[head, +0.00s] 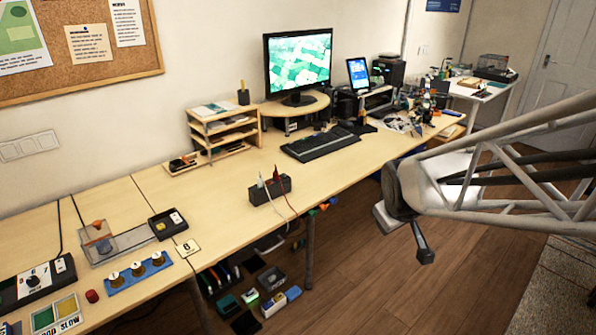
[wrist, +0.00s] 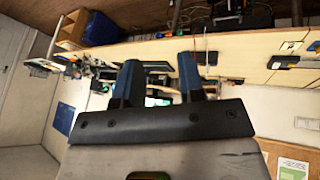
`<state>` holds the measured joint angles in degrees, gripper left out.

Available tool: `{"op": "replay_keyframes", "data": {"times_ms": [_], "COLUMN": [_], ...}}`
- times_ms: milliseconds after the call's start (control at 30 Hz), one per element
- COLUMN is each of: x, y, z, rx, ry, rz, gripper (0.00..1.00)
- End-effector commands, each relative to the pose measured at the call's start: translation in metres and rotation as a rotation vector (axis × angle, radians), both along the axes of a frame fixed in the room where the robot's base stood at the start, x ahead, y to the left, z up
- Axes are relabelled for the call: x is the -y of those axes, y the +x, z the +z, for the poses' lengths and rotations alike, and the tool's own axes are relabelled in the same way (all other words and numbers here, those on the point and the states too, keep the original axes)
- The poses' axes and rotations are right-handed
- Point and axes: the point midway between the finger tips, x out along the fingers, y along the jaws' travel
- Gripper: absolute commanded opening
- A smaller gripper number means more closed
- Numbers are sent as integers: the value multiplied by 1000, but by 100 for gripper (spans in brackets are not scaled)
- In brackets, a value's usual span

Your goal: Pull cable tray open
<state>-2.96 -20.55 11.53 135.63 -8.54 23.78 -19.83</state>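My gripper (head: 405,238) hangs over open floor at the right of the head view, apart from the desk. In the wrist view, my gripper's (wrist: 158,72) two dark blue fingers stand apart with nothing held between them. No part is clearly recognisable as the cable tray. Under the desk in the head view, dark bins (head: 225,280) with cables and small coloured items are partly hidden by the desktop. The desk (head: 225,195) runs along the wall; its edge also shows upside down in the wrist view (wrist: 235,52).
A black block with two probes (head: 270,190) sits near the desk's front edge. A keyboard (head: 320,144) and monitor (head: 298,62) are behind it. A desk leg (head: 309,245) stands beside the bins. The wooden floor (head: 400,290) before the desk is clear.

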Motion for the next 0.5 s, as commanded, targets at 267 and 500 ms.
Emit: {"op": "replay_keyframes", "data": {"times_ms": [267, 500], "x": [-21, -43], "y": [71, 126], "z": [-33, -66], "rx": [101, 196], "ry": [-89, -163], "rz": [203, 380], "gripper": [36, 36]}}
